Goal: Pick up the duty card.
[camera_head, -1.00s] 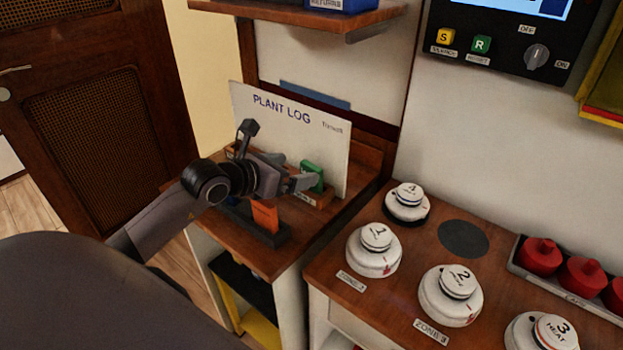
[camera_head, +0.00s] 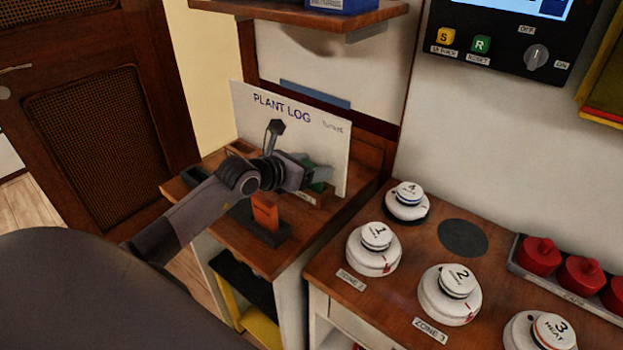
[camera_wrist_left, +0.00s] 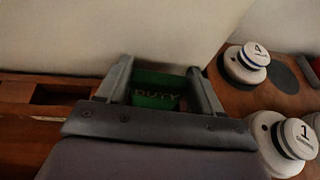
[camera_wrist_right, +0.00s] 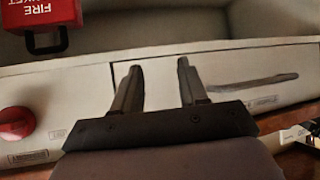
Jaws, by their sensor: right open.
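The green duty card (camera_wrist_left: 157,88), with the word DUTY on it, stands between the two fingers of my left gripper (camera_wrist_left: 163,82) in the left wrist view. Small gaps show beside the card, so the fingers look open around it. In the head view my left gripper (camera_head: 320,178) is at the card's holder, in front of the PLANT LOG board (camera_head: 290,125), and hides most of the card. My right gripper (camera_wrist_right: 158,88) is open and empty in the right wrist view, away from the card.
An orange card (camera_head: 265,215) stands in a dark holder on the same wooden shelf. White numbered detector heads (camera_head: 374,250) stand on the bench to the right. A red fire blanket box (camera_wrist_right: 42,20) and a red knob (camera_wrist_right: 16,122) show in the right wrist view.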

